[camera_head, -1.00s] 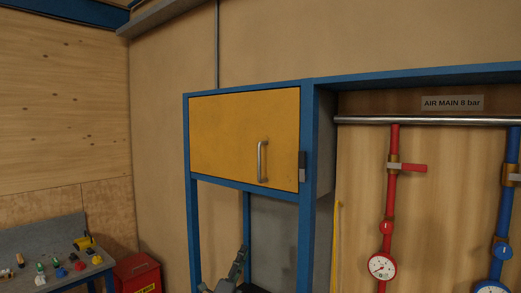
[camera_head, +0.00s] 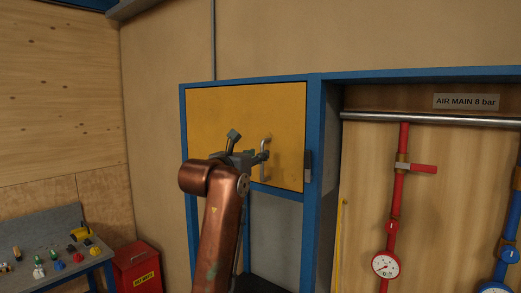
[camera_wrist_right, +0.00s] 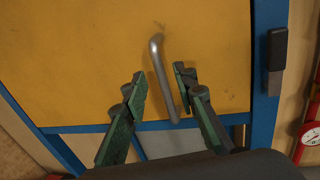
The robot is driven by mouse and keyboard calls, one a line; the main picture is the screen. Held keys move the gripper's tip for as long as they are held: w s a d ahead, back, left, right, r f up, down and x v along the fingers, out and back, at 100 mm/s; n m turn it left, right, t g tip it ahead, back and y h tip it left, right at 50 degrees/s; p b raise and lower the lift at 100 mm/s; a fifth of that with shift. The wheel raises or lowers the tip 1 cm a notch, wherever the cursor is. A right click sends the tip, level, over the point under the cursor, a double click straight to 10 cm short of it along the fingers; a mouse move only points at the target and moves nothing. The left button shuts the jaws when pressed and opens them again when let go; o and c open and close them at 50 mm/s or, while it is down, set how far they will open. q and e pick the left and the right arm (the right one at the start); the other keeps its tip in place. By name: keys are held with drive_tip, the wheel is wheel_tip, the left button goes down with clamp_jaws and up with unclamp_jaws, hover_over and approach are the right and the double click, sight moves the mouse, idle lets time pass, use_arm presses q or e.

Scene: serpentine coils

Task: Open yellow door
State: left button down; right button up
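The yellow door (camera_head: 225,112) is shut in its blue frame, with a grey vertical bar handle (camera_head: 266,146) near its right side. My right gripper (camera_head: 262,157) is at the door, close to the handle. In the right wrist view my right gripper (camera_wrist_right: 161,82) has its two green fingers apart, with the handle (camera_wrist_right: 163,78) showing between them. The fingers do not visibly touch the handle. The yellow door (camera_wrist_right: 80,60) fills much of that view. My left gripper is not in view.
A dark latch block (camera_head: 308,165) sits on the blue post right of the door. Red and blue pipes with gauges (camera_head: 386,265) stand to the right. A bench (camera_head: 50,225) with small items and a red box (camera_head: 137,266) are at the lower left.

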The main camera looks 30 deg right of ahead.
sight(262, 176)
drive_tip(key=p+x, duration=0.1)
drive_tip(key=x, duration=0.3)
drive_tip(key=shift+s, duration=0.15)
drive_tip(key=shift+d, duration=0.1)
drive_tip(key=shift+c, duration=0.3)
clamp_jaws()
